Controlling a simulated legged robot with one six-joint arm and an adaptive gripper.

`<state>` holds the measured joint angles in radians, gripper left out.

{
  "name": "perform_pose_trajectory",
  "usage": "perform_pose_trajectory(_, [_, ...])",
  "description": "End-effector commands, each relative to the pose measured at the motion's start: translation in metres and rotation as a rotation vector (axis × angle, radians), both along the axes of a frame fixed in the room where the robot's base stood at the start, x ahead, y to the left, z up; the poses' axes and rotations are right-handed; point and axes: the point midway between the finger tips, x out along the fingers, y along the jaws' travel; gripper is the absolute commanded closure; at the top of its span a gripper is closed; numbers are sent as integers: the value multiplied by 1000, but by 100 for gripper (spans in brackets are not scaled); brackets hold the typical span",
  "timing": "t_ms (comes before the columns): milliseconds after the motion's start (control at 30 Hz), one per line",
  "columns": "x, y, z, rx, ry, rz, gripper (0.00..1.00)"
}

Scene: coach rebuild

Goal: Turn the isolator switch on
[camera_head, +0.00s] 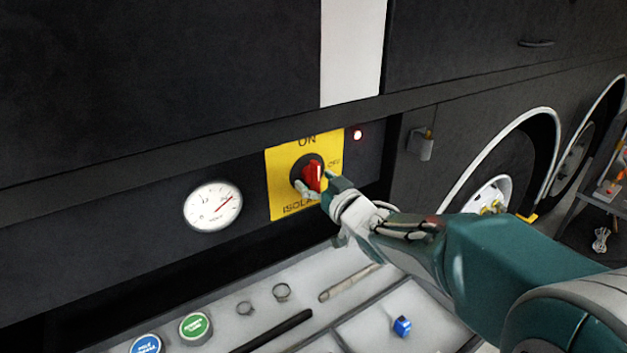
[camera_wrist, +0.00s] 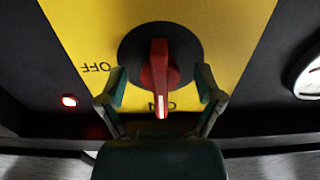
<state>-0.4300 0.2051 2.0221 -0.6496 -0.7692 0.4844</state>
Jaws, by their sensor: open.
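The isolator switch is a red handle (camera_head: 313,175) on a round black base, set on a yellow plate (camera_head: 280,180) marked ON at the top and OFF at the right. In the wrist view, which is upside down, the red handle (camera_wrist: 160,65) is in line with the ON mark, its white-marked end towards that word. My gripper (camera_head: 316,184) is at the switch. In the wrist view my gripper (camera_wrist: 160,76) is open, one finger on each side of the handle, with gaps visible between. Some plate lettering is hidden by the fingers.
A small red lamp (camera_head: 358,134) glows right of the plate. A round gauge (camera_head: 213,206) is at the left. Below is a grey tray (camera_head: 345,335) with rods, rings, round labels and a blue item (camera_head: 402,326). A latch (camera_head: 420,144) projects at the right.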

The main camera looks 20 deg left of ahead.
Motion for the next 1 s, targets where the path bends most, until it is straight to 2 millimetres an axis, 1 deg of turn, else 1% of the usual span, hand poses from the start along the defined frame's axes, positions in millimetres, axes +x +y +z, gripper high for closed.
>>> perform_pose_trajectory(167, [-19, -23, 0, 0, 0, -3, 15])
perform_pose_trajectory(400, [-51, -62, 0, 0, -1, -3, 15])
perform_pose_trajectory(533, [-64, -77, -1, -1, 1, -3, 15])
perform_pose_trajectory(700, [-73, -85, -2, -2, 1, 0, 15])
perform_pose_trajectory(1000, [-74, -86, -2, -2, 1, -1, 15])
